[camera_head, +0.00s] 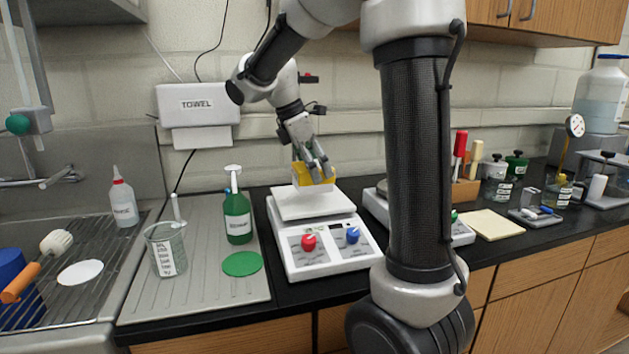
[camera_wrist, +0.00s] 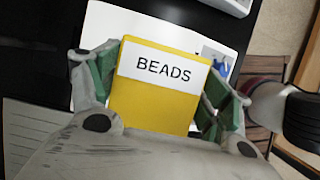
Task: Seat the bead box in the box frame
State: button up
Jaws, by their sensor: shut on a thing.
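The yellow bead box (camera_wrist: 150,105) has a white label reading BEADS and fills the middle of the wrist view. My gripper (camera_wrist: 166,80) is shut on it, with one green-padded finger on each side. In the head view the bead box (camera_head: 318,179) is small and partly hidden by my gripper (camera_head: 314,164). It is at the back of the white plate of a hotplate stirrer. Whether it touches the plate or is just above it I cannot tell. I cannot make out a box frame for certain in either view.
The hotplate stirrer (camera_head: 326,240) has red and blue knobs. Left of it are a green bottle (camera_head: 238,218), a beaker (camera_head: 167,250) and a green disc (camera_head: 242,263). A second instrument (camera_head: 459,232) stands to the right, partly behind my arm. A towel dispenser (camera_head: 198,105) hangs on the wall.

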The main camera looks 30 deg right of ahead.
jog(key=shift+w, duration=0.25)
jog(key=shift+f, duration=1.7)
jog(key=shift+f, duration=0.1)
jog(key=o, duration=0.7)
jog(key=shift+f, duration=0.1)
jog(key=o, duration=0.5)
jog(key=shift+c, duration=0.2)
